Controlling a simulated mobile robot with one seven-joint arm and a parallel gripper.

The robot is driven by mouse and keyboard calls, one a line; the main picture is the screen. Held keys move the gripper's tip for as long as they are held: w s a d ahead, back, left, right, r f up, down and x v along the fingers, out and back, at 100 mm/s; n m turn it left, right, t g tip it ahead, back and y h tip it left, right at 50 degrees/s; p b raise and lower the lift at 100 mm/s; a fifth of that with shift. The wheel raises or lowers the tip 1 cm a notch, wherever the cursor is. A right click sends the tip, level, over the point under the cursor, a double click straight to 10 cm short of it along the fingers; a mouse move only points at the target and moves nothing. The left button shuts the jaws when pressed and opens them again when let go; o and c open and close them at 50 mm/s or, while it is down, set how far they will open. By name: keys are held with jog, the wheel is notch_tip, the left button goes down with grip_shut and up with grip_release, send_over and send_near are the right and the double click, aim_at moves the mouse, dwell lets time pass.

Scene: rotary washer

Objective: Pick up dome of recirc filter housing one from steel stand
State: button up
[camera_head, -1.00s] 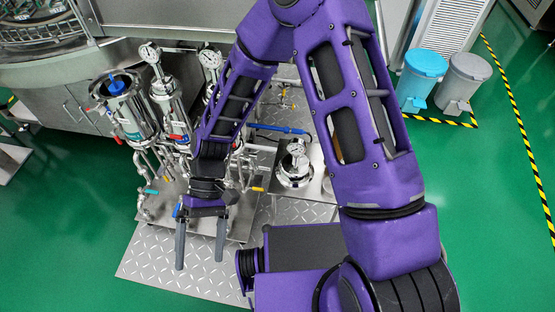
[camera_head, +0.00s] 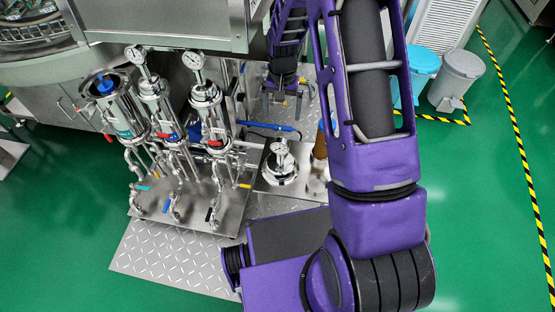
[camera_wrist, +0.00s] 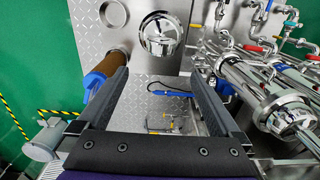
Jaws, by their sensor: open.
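The dome (camera_head: 281,165), a shiny steel cap with a pressure gauge on top, stands upright on the steel stand (camera_head: 268,190). It also shows in the wrist view as a round mirror-like dome (camera_wrist: 161,33), ahead of my fingers. My gripper (camera_head: 282,107) is open and empty, behind the dome and apart from it in the head view. In the wrist view its two fingers (camera_wrist: 160,75) are wide apart, with the dome beyond them. The leftmost filter housing (camera_head: 122,112) has no dome on it and shows a blue part at its top.
Two other housings (camera_head: 208,105) with gauges stand left of my gripper. A brown cartridge (camera_wrist: 104,72) with a blue end stands beside the dome. A blue-handled tool (camera_wrist: 168,90) lies on the tread plate. The washer cabinet (camera_head: 170,25) is close behind. Bins stand at right.

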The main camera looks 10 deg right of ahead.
aim_at(280, 140)
notch_tip(280, 140, down, 10)
jog(key=shift+s+f+b, duration=0.1)
jog(key=shift+f+b, duration=0.15)
jog(key=shift+b, duration=0.25)
jog(key=shift+w+a+f+b, duration=0.1)
jog(key=shift+w+f+b, duration=0.1)
jog(key=shift+f, duration=1.3)
jog(key=shift+w+f+b, duration=0.1)
jog(key=shift+f+b, duration=0.05)
jog(key=shift+f, duration=1.35)
jog(key=shift+s, duration=0.1)
grip_shut()
jog(key=shift+r, duration=0.1)
